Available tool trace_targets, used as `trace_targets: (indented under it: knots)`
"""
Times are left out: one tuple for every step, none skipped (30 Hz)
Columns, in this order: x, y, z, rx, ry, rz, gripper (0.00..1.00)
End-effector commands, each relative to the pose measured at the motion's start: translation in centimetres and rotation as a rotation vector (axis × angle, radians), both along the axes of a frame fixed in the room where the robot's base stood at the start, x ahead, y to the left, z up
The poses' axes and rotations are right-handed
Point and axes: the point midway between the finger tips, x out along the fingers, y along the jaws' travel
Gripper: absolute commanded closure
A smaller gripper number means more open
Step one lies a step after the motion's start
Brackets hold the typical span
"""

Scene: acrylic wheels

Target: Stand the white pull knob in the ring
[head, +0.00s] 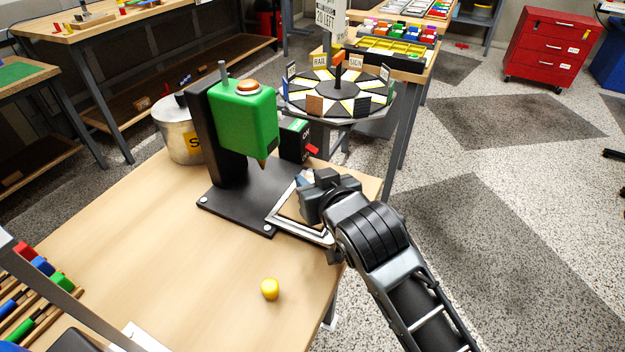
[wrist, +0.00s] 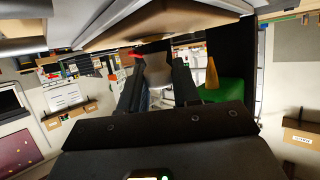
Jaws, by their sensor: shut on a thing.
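My gripper (head: 312,184) is at the right side of the black press base in the head view, low over a pale-rimmed wooden board. In the wrist view its two dark fingers (wrist: 157,80) are shut on a pale, whitish thing (wrist: 157,68), which looks like the white pull knob. The fingers cover its sides, so its full shape is hidden. I cannot make out a ring in either view.
The green press (head: 247,120) with its brass tip stands just left of my gripper; it also shows in the wrist view (wrist: 222,92). A yellow knob (head: 270,289) lies on the front table. A metal pot (head: 178,130) and a round turntable (head: 338,92) stand behind. The table's left middle is clear.

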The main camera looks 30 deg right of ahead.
Motion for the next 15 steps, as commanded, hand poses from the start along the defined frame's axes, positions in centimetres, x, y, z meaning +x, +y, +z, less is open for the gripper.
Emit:
trace_targets:
  knots:
    - [0.00,0.01,-0.02,0.000,0.000,0.000,0.97]
    - [0.00,0.01,-0.02,0.000,0.000,0.000,0.97]
    - [0.00,0.02,-0.02,0.000,0.000,0.000,0.97]
    - [0.00,0.02,-0.03,0.000,0.000,0.000,0.97]
    - [0.00,0.02,-0.05,0.000,0.000,0.000,0.97]
    - [0.00,0.02,-0.09,0.000,0.000,0.000,0.97]
    - [0.00,0.02,-0.14,0.000,0.000,0.000,0.97]
    - [0.00,0.01,-0.19,0.000,0.000,0.000,0.97]
    - [0.00,0.01,-0.27,0.000,0.000,0.000,0.97]
    - [0.00,0.01,-0.35,0.000,0.000,0.000,0.97]
    - [0.00,0.01,-0.42,0.000,0.000,0.000,0.97]
    - [-0.01,0.01,-0.52,0.000,0.001,0.000,0.97]
    - [0.00,0.02,-0.59,0.000,0.001,0.000,0.97]
    - [0.00,0.02,-0.66,0.000,0.001,0.000,0.97]
    - [-0.01,0.02,-0.75,0.000,0.001,0.000,0.97]
